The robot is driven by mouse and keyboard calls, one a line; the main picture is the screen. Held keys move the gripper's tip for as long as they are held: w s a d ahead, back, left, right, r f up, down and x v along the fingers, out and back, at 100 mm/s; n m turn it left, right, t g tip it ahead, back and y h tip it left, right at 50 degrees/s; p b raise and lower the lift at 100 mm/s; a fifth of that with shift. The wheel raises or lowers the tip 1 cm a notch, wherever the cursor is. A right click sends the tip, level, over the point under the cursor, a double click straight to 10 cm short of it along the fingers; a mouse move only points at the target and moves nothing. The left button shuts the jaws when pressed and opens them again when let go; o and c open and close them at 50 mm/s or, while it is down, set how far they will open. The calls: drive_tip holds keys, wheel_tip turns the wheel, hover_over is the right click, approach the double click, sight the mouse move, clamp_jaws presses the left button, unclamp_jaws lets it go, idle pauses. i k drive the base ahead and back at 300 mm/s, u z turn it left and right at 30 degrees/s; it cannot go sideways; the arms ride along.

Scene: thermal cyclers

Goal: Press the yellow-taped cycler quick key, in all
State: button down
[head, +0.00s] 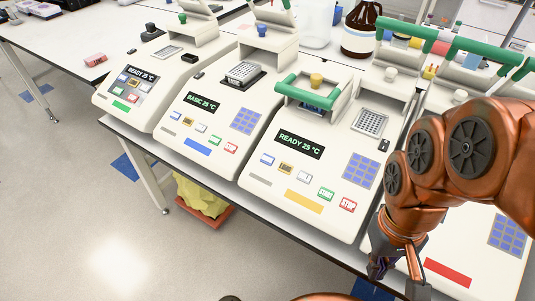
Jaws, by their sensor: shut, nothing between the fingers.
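The yellow-taped cycler (262,188) is the white machine in the middle right of the head view. A yellow strip of tape (304,201) is on its sloped front. Its display (300,144) reads READY 25 °C. Below the display is a row of small keys (285,167), then a green START key (326,194) and a red STOP key (348,204). The small labels are too fine to read, so I cannot tell which is the quick key. My gripper (380,270) is shut and empty, pointing down, to the right of and below this panel, apart from its keys.
A blue-taped cycler (198,147) and a green-taped one (122,105) stand to the left. A red-taped one (447,272) is at the right, partly behind my arm. A brown bottle (360,30) stands behind. The bench's front edge (210,178) runs below the machines, with open floor beyond.

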sight(266, 159)
drive_tip(key=z, duration=0.2)
drive_tip(key=k, duration=1.25)
drive_tip(key=u, duration=1.6)
drive_tip(key=i, duration=0.5)
drive_tip(key=u, duration=0.05)
